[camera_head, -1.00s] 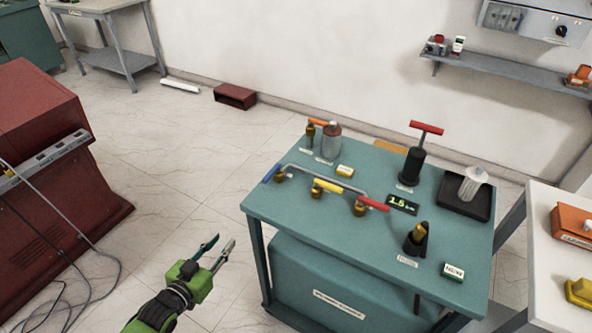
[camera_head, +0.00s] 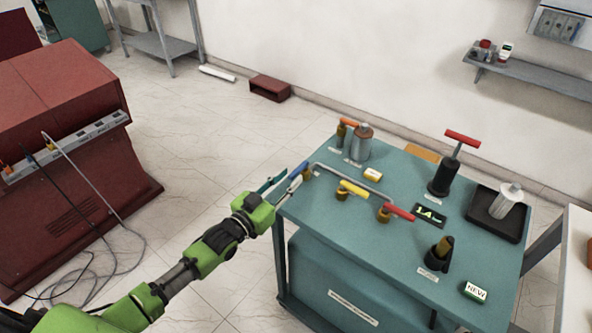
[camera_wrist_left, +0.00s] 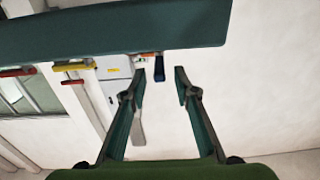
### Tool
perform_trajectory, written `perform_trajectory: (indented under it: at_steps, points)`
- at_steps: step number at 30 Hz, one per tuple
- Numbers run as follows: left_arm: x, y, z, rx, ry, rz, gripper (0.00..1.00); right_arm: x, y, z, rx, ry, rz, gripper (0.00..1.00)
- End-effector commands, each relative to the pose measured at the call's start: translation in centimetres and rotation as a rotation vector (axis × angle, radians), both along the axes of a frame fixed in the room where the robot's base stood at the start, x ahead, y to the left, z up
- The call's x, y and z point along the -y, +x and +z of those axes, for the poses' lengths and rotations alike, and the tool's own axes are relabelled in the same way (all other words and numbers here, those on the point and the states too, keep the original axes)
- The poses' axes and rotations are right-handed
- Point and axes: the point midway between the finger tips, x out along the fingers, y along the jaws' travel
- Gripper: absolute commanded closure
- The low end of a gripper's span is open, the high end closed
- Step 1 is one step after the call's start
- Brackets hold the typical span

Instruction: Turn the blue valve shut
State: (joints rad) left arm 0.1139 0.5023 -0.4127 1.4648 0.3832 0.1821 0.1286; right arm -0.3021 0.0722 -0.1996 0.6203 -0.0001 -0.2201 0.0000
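The blue valve handle (camera_head: 300,168) is at the left end of the pipe on the teal table (camera_head: 330,235), at the table's left edge. My left gripper (camera_head: 286,179) is open beside that edge, its fingertips close to the blue handle and partly overlapping it in the head view. In the left wrist view the blue handle (camera_wrist_left: 159,68) shows in the gap between the open fingertips (camera_wrist_left: 162,80), a little beyond them. I see no clear contact. The valve body is partly hidden by the handle. My right gripper is not in view.
A yellow handle (camera_head: 354,188) and a red handle (camera_head: 399,212) sit along the same pipe. A bottle (camera_head: 361,143) and a black pump with a red T-handle (camera_head: 462,138) stand behind. A red cabinet (camera_head: 70,140) is at left. The floor between is clear except for cables.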

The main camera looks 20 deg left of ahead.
Motion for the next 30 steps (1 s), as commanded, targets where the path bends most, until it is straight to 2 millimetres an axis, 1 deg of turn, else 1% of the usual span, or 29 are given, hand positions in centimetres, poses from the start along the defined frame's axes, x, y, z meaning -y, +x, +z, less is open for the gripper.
perform_trajectory:
  at_steps: [1,3,9,20,21,24,30]
  points:
    - [0.3,0.9,0.2,0.002,-0.001,0.0,0.72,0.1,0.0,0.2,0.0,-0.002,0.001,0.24]
    - [0.6,1.8,0.2,0.002,-0.001,0.0,0.72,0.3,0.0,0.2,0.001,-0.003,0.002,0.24]
    - [1.2,3.5,0.1,0.002,-0.002,0.0,0.72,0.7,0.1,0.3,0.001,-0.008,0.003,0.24]
    - [1.4,3.8,0.0,0.0,-0.001,0.0,0.72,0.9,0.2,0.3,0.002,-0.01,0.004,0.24]
    - [1.4,3.8,0.0,0.0,0.0,0.0,0.77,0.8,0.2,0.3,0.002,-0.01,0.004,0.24]
    - [1.3,3.8,0.0,0.0,0.0,0.0,1.0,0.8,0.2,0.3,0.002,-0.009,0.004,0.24]
    - [1.4,3.8,0.0,0.0,-0.001,0.001,1.0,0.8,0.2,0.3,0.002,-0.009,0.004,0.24]
